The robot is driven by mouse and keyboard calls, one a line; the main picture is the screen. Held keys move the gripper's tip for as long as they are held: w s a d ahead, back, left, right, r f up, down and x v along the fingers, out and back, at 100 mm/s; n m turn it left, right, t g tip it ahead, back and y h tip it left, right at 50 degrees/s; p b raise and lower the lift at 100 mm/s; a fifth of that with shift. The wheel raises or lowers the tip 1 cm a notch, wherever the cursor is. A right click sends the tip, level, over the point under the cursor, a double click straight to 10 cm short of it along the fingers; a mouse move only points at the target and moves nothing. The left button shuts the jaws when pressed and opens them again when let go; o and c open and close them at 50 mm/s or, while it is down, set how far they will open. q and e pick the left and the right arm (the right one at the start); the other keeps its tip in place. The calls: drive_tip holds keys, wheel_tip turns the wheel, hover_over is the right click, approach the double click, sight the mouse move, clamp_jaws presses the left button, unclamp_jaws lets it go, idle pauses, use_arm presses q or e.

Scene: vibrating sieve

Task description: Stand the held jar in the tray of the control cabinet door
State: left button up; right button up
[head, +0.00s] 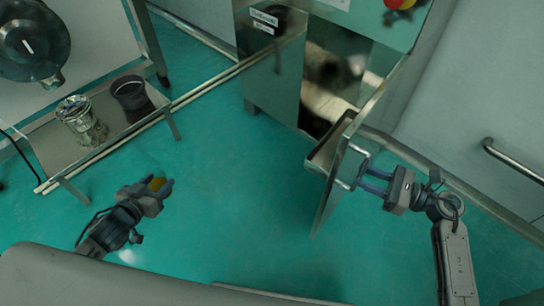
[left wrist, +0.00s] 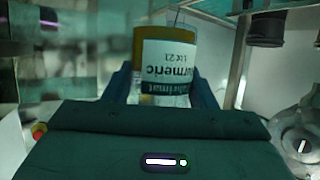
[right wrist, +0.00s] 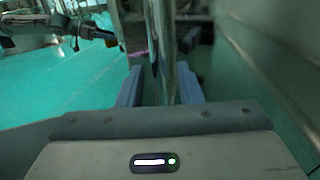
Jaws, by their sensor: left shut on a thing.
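My left gripper (head: 160,187) is shut on the jar (head: 157,184), out over the floor. In the left wrist view the jar (left wrist: 165,60) has yellow-brown contents and a white label reading "Turmeric", upside down in that picture. The control cabinet door (head: 328,200) stands open, seen nearly edge-on. Its tray (head: 322,154) is a shallow ledge on the door's inner side; its inside is hard to see. My right gripper (head: 374,182) is at the door's handle (head: 348,166). In the right wrist view the handle bar (right wrist: 162,50) stands between its spread fingers, with gaps beside it.
The cabinet (head: 272,85) stands at the back with its dark interior exposed. At left, a low metal table (head: 50,145) holds a clear jar (head: 80,120) and a dark pot (head: 132,95). Floor between my left gripper and the door is clear. A wall rail (head: 512,162) is at right.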

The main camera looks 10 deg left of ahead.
drive_tip(key=shift+x, duration=1)
